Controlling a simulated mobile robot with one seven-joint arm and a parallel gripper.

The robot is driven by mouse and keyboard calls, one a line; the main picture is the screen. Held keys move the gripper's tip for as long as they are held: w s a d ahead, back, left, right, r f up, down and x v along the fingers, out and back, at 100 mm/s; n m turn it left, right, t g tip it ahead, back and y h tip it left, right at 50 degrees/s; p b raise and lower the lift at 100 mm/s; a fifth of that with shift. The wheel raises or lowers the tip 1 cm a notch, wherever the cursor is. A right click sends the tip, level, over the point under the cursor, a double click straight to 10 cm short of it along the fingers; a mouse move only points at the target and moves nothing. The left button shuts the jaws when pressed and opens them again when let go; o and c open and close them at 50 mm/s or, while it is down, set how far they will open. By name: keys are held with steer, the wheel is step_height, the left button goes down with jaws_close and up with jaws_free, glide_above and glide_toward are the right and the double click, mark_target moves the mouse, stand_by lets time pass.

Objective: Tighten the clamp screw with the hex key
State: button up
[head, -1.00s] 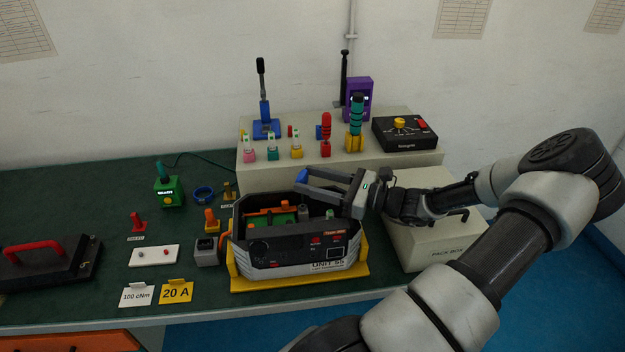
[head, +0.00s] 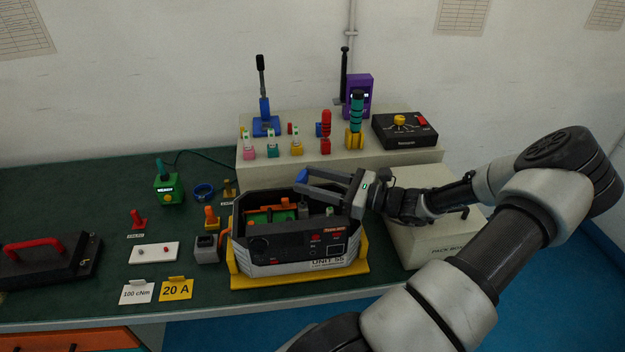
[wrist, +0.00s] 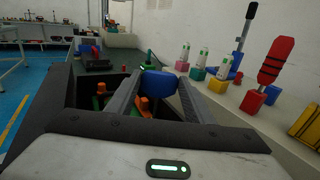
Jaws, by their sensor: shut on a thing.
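My gripper (head: 306,182) is shut on a blue piece (head: 302,175), which I take to be the hex key's handle. In the wrist view the blue handle (wrist: 159,83) sits between the two grey fingers (wrist: 157,88). The fingers lie over the open top of the black and grey unit (head: 290,263). Inside the unit are a green board (head: 284,216) and orange parts (head: 268,210). The key's shaft and the clamp screw cannot be made out, so I cannot tell whether they touch.
The unit stands in a yellow cradle (head: 300,282). Behind it is a raised shelf (head: 300,177) with several coloured tools and a black box (head: 405,132). A pack box (head: 430,245) is under my arm at right. A white tray with two small pieces (head: 154,253) lies at left.

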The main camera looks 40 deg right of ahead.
steer(key=shift+f, duration=0.35)
steer(key=shift+r+p, duration=0.15)
steer(key=shift+p, duration=0.25)
stand_by(0.7)
stand_by(0.6)
steer(key=shift+p, duration=0.6)
stand_by(0.5)
steer(key=shift+f, duration=0.2)
stand_by(0.3)
steer(key=shift+r+p, duration=0.15)
steer(key=shift+p, duration=0.3)
stand_by(0.6)
stand_by(0.5)
stand_by(0.6)
